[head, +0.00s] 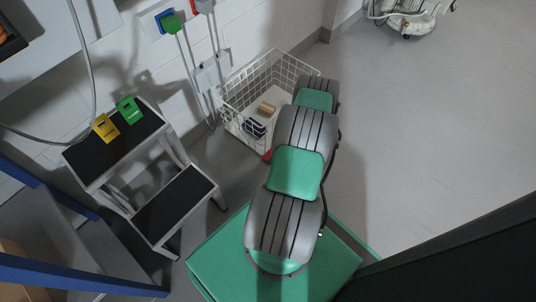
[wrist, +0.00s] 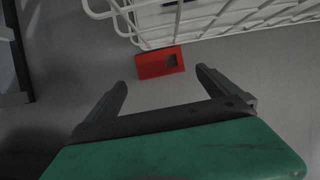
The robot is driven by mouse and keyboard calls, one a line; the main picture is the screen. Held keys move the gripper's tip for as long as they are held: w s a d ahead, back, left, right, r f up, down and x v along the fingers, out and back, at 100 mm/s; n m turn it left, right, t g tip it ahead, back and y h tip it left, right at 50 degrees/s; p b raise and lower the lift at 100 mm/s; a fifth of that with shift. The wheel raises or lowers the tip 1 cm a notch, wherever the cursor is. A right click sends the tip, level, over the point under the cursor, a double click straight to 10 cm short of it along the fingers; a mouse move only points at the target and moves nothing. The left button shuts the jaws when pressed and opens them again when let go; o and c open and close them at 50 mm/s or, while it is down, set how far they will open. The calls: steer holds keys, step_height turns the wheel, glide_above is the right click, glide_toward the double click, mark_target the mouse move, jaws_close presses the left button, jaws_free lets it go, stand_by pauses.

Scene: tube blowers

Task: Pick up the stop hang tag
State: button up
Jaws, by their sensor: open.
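A red tag (wrist: 153,65) with a square cut-out near one end lies on the grey floor beside the wire basket; I take it for the stop hang tag, though no lettering is readable. In the head view only a small red piece (head: 267,155) shows at the basket's lower corner, beside my arm. My gripper (wrist: 161,80) is open and empty, its two fingers apart. In the wrist view the tag appears just beyond and between the fingertips, not touching them. In the head view my arm hides the gripper.
A white wire basket (head: 234,105) holding a few small items stands behind the tag, against the wall. A step stool (head: 107,165) at left carries a yellow tag (head: 106,127) and a green tag (head: 129,110). Open floor (head: 420,130) lies to the right.

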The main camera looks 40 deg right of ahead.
steer(key=b+x, duration=0.1)
steer(key=x, duration=0.2)
steer(key=b+x, duration=0.2)
steer(key=x, duration=0.1)
steer(key=shift+w+r, duration=0.2)
steer(key=shift+w, duration=0.1)
steer(key=shift+r, duration=0.1)
steer(key=c, duration=1.4)
steer(key=shift+s+d+r+p, duration=0.1)
steer(key=shift+s+r+p, duration=0.15)
steer(key=shift+r+p, duration=0.4)
steer(key=r+p, duration=0.1)
steer(key=r, duration=0.2)
steer(key=r+p, duration=0.2)
steer(key=r, duration=0.1)
steer(key=shift+s+r, duration=0.15)
steer(key=shift+s, duration=0.05)
steer(key=s+d+p, duration=0.1)
steer(key=s+p, duration=0.3)
steer(key=s, duration=1.5)
steer(key=shift+d+f, duration=0.3)
